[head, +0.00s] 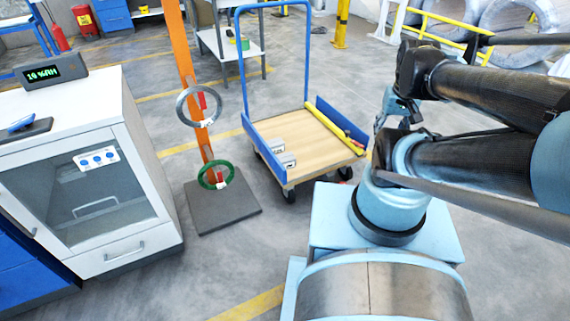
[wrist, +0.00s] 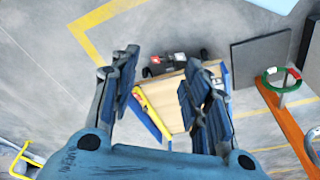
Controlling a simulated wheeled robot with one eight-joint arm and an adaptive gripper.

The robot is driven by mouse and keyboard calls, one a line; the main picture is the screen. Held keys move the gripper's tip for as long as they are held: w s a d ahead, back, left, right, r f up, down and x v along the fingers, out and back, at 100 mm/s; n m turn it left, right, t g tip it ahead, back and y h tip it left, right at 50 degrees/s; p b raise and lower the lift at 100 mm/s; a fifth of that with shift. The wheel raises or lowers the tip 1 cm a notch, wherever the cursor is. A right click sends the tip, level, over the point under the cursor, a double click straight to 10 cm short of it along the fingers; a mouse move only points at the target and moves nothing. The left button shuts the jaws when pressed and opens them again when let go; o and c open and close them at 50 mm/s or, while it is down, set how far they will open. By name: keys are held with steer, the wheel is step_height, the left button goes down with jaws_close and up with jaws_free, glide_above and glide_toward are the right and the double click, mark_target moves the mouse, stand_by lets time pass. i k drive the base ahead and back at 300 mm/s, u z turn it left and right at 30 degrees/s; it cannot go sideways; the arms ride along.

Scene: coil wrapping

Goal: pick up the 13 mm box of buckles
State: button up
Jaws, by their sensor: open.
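Two small grey boxes with pale labels sit at the left front corner of the trolley's wooden deck in the head view. One is the rear box (head: 277,146) and the other is the front box (head: 288,161). The labels are too small for me to tell which is the 13 mm one. The trolley (head: 308,137) also shows in the wrist view (wrist: 172,96), below my gripper. My gripper (wrist: 160,92) is open and empty, its fingers apart over the deck. In the head view the gripper is partly hidden by my arm, to the right of the trolley.
A yellow bar (head: 342,127) lies along the trolley's right side. A blue handle (head: 308,50) rises at its back. Left of it stands an orange post (head: 185,60) with a grey ring (head: 181,107) and green ring (head: 204,177). A white cabinet (head: 75,150) stands further left.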

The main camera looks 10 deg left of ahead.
mark_target(287, 159)
steer(key=u, duration=2.05)
steer(key=k, duration=1.05)
steer(key=z, duration=1.35)
steer(key=i, duration=0.5)
